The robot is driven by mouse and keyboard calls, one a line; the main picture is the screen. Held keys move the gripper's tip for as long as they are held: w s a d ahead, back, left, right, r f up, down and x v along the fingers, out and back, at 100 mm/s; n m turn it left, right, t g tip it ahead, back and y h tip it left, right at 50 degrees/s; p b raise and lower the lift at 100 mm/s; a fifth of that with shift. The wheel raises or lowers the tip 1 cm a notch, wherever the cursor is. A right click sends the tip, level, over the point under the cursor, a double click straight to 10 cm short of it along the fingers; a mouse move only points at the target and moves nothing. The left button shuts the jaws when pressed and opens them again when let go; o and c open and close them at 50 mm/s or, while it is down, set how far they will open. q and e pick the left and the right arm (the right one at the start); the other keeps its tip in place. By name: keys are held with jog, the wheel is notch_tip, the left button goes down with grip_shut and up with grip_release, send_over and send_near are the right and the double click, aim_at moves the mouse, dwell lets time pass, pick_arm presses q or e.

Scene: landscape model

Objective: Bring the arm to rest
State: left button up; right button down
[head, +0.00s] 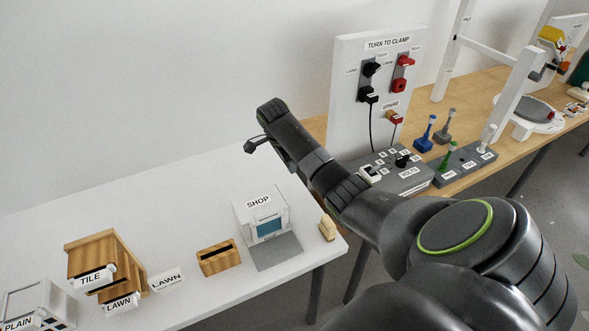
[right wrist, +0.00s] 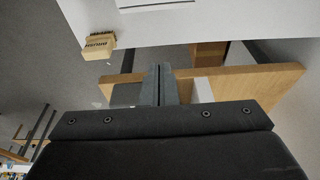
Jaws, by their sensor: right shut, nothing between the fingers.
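My right arm comes in from the lower right of the head view and reaches up and left. Its dark right gripper (head: 253,145) is at the arm's far end, above the white table (head: 190,185), clear of the things on it. In the right wrist view the two fingers of the gripper (right wrist: 160,84) stand together, shut, with nothing between them. My left gripper is not in view.
On the white table stand a SHOP model (head: 262,215), a slotted wooden block (head: 218,258) and a small beige block (head: 327,229) near the right edge. Behind my arm, a wooden bench (head: 478,88) carries a TURN TO CLAMP panel (head: 346,90) and a grey VOLTS box (head: 405,178).

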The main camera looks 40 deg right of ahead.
jog(key=shift+w+a+r, duration=0.1)
jog(key=shift+r, duration=0.35)
